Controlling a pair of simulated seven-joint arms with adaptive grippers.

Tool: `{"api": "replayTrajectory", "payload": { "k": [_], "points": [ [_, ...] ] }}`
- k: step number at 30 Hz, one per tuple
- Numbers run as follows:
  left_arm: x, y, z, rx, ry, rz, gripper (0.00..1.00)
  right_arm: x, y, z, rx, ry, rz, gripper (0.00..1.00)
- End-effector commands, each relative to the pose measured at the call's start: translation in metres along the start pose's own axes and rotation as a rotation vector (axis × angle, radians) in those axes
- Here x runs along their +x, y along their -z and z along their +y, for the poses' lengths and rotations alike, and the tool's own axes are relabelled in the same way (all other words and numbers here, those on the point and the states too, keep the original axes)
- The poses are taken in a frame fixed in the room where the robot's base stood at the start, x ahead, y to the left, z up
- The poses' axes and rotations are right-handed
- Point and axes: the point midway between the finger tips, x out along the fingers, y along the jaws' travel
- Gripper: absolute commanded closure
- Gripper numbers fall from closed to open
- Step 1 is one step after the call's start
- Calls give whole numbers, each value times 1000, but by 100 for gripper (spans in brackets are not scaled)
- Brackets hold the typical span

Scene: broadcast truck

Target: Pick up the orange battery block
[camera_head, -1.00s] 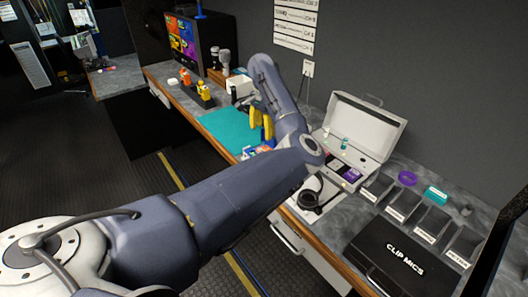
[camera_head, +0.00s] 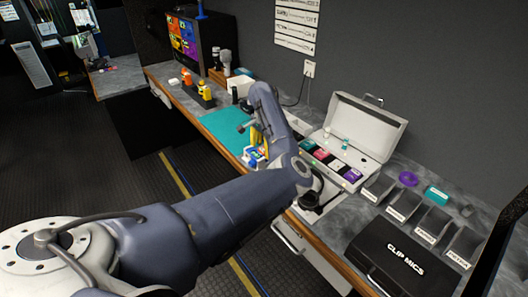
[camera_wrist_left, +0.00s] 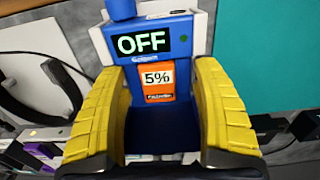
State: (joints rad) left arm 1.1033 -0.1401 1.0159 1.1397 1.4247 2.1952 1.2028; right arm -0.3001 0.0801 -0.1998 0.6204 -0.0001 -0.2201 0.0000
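The orange battery block (camera_wrist_left: 158,82), marked 5%, sits in the front of a blue and white device (camera_wrist_left: 155,18) whose display reads OFF. My left gripper (camera_wrist_left: 160,72) is open, with one yellow finger on each side of the block and clear gaps to it. In the head view my left gripper (camera_head: 259,145) points down over the device (camera_head: 254,156) at the front edge of the counter. The block itself is not clearly visible there. My right gripper is not in view.
A teal mat (camera_head: 222,124) lies left of the device. To the right are an open white case (camera_head: 372,128) with coloured blocks, a dark headset, labelled bins (camera_head: 403,205) and a black CLIP MICS case (camera_head: 392,262). A charger with orange and yellow items (camera_head: 201,96) stands further back.

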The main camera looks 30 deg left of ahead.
Motion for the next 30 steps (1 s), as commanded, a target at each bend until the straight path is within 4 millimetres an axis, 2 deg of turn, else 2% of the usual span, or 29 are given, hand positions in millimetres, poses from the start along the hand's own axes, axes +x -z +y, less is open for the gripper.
{"api": "replayTrajectory", "payload": {
  "k": [1, 8, 9, 24, 30],
  "points": [
    [5, 3, 5, 5, -11, 4, 38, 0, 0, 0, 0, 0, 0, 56],
    [6, 5, 6, 6, -12, 6, 38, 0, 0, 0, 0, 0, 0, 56],
    [5, 5, 6, 7, -12, 7, 34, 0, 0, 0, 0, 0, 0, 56],
    [5, 6, 8, 11, -14, 9, 93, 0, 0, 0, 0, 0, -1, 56],
    [5, 6, 8, 12, -14, 9, 94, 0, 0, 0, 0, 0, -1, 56]
  ]
}}
